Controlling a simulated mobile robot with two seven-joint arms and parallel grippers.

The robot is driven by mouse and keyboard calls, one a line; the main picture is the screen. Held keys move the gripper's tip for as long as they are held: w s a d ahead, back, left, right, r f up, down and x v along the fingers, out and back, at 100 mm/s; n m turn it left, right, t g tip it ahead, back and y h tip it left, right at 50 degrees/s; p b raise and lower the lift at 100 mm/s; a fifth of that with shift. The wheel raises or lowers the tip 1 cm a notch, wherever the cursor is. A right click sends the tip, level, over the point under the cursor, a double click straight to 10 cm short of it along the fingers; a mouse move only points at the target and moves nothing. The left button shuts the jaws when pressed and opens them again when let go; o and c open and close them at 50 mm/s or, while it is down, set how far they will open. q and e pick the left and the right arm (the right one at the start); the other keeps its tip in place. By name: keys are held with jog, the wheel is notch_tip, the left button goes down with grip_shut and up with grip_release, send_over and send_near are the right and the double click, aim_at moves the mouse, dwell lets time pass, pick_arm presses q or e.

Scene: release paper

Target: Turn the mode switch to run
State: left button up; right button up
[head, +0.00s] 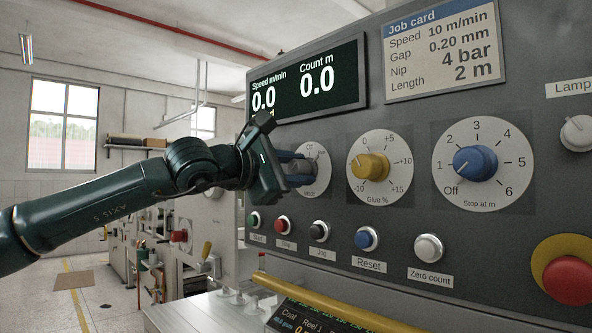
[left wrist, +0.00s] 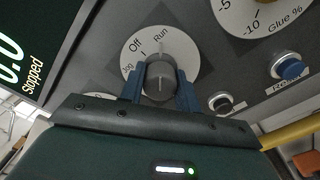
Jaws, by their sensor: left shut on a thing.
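The mode switch (head: 302,170) is a grey knob on a white round dial, left of the yellow glue knob, partly hidden by my gripper in the head view. In the left wrist view the mode switch (left wrist: 159,82) is in the centre, with Jog, Off and Run marked on its dial (left wrist: 178,50). My left gripper (head: 297,168) is shut on the knob. Its two blue fingers stand on opposite sides of it in the left wrist view (left wrist: 159,90). My right gripper is in neither view.
The yellow glue knob (head: 370,167) and blue stop knob (head: 475,163) sit to the right. Several push buttons, including blue Reset (head: 367,238), line up below. A display (head: 308,80) reading 0.0 is above. A yellow rail (head: 335,305) runs below the panel.

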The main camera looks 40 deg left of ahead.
pick_arm(q)
jog(key=o, duration=1)
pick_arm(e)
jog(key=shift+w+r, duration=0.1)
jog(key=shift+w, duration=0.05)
pick_arm(q)
jog(key=shift+s, duration=0.1)
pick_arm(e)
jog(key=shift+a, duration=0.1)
pick_arm(q)
jog(key=shift+s, duration=0.2)
jog(key=s+b, duration=0.2)
jog(key=s, duration=0.2)
jog(key=s+b, duration=0.2)
jog(key=s, duration=0.2)
jog(key=s+a+b, duration=0.1)
jog(key=s+b, duration=0.1)
jog(key=s, duration=0.2)
jog(key=shift+s, duration=0.25)
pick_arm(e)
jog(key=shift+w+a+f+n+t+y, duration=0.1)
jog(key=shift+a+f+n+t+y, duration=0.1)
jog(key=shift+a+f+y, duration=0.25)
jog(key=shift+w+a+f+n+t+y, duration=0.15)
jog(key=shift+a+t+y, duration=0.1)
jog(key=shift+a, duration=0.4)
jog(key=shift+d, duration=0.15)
